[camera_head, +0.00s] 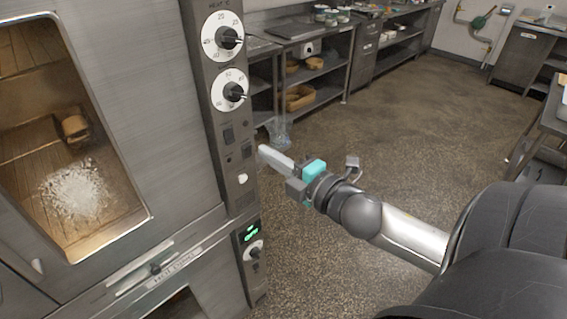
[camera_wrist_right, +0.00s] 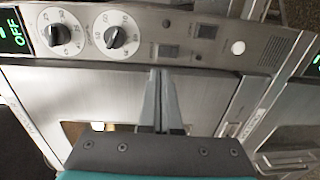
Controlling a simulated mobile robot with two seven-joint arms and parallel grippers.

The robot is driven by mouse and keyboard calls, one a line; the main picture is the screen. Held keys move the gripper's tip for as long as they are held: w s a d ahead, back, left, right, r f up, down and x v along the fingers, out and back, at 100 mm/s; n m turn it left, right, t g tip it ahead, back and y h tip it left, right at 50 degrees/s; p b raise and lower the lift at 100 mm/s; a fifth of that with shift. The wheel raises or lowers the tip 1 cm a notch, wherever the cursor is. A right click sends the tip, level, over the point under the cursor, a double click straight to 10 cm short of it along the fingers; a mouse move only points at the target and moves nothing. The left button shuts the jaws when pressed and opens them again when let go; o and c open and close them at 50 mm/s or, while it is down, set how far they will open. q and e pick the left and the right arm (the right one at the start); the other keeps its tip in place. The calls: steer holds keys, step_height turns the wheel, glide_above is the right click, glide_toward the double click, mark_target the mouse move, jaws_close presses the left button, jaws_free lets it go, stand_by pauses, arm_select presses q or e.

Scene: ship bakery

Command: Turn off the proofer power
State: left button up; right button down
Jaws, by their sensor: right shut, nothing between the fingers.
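The proofer's steel control panel (camera_head: 215,95) runs down the right edge of its front. It carries two white dials with black knobs, the upper dial (camera_head: 223,37) and the lower dial (camera_head: 230,90). Below are dark rocker switches, one (camera_head: 228,133) at the left. My left gripper is out of view.
A glass door (camera_head: 75,130) shows the proofer's inside. A lower unit has a green display (camera_head: 248,233) and a dial (camera_head: 254,250). Steel counters (camera_head: 300,35) with shelves stand at the back. The speckled floor (camera_head: 400,110) is open to the right.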

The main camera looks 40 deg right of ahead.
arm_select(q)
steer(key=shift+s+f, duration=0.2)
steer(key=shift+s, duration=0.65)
arm_select(e)
steer(key=s, duration=0.3)
steer(key=shift+s+d+r, duration=0.1)
steer(key=shift+s+d, duration=0.05)
